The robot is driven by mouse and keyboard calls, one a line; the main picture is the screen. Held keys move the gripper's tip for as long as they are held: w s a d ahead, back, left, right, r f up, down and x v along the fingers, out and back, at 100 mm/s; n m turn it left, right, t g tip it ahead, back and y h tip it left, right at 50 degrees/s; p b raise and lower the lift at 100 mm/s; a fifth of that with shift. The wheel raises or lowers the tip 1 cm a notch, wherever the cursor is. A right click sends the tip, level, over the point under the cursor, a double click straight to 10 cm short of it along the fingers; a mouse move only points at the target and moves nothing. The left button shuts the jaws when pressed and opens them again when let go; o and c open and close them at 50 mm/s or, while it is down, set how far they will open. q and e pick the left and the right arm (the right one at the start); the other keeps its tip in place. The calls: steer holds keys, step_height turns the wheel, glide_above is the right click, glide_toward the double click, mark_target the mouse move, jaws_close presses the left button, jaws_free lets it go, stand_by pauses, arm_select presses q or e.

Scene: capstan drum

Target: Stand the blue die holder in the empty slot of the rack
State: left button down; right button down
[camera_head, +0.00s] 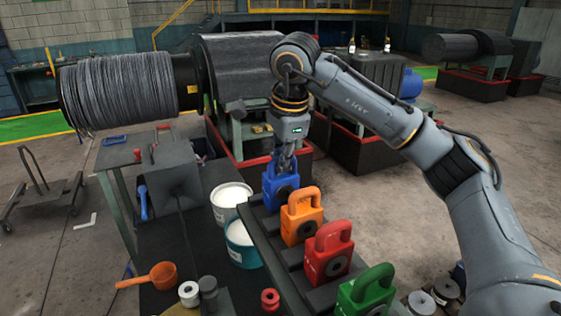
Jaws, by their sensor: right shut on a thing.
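The blue die holder (280,192) is upright at the far end of the dark rack (258,236). My right gripper (285,161) points down from above and is shut on the top of the blue die holder. The holder's lower edge is over or in the far slot; I cannot tell whether it rests on the rack. The orange die holder (300,229), the red die holder (326,265) and the green die holder (363,296) stand in the rack in a row toward the front right. My left gripper is not in view.
A white bucket (220,215) and a teal bucket (240,258) stand left of the rack. An orange scoop (160,277), several small spools and a red spool (270,300) lie in front. A cable drum (125,92) and a dark machine stand behind. Open floor lies to the right.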

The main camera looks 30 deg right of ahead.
steer(key=shift+f+b, duration=0.6)
steer(key=shift+f, duration=0.05)
steer(key=c, duration=1.3)
jaws_free()
steer(key=shift+o, duration=0.4)
steer(key=shift+s+a, duration=0.1)
steer(key=o, duration=0.5)
steer(key=shift+f, duration=0.15)
steer(key=shift+w+p+v, duration=0.25)
steer(key=shift+p+v, duration=0.55)
steer(key=shift+v, duration=0.2)
steer(key=shift+w+p+v, duration=0.25)
steer(key=shift+p+v, duration=0.5)
steer(key=shift+v, duration=0.25)
steer(key=shift+w+p+v, duration=0.25)
steer(key=shift+p+v, duration=0.55)
steer(key=shift+v, duration=0.2)
